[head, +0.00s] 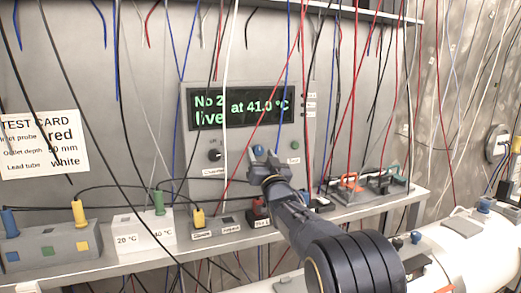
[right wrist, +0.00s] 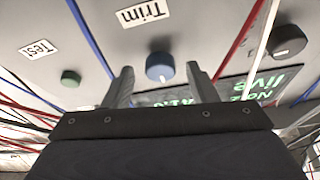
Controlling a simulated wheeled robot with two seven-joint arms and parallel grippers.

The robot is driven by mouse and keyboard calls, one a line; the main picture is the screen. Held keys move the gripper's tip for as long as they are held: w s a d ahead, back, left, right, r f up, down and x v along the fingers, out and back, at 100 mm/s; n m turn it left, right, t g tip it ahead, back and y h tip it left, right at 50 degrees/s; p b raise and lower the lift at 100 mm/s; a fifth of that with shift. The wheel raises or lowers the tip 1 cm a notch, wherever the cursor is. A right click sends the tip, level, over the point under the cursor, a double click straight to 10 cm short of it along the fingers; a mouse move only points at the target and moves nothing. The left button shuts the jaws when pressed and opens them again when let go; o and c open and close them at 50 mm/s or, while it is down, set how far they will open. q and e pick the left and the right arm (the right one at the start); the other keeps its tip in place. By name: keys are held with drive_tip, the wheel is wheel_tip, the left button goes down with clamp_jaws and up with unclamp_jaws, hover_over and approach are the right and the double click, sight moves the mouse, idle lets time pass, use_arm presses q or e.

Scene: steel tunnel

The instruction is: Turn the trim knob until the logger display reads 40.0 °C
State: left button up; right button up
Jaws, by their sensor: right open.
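The logger (head: 196,134) is a grey panel on the back wall. Its dark display (head: 240,107) shows green text reading "No 2 at 41.0 °C" and "live". The blue trim knob (right wrist: 160,66) sits under an upside-down "Trim" label (right wrist: 144,12) in the right wrist view; the gripper partly covers it in the head view. My right gripper (head: 263,157) is open and empty in front of the panel. Its two fingertips stand on either side of the blue knob in the picture, with gaps visible; I cannot tell the remaining depth. My left gripper is not in view.
A green knob (right wrist: 70,78) by a "Test" label and a black knob (right wrist: 288,42) flank the blue one. Many thin coloured wires hang before the panel. Below is a shelf (head: 120,258) with probe blocks (head: 146,236); a white pipe (head: 470,243) runs at right.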

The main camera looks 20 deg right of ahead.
drive_tip(key=shift+w+r, duration=0.15)
drive_tip(key=shift+w, duration=0.15)
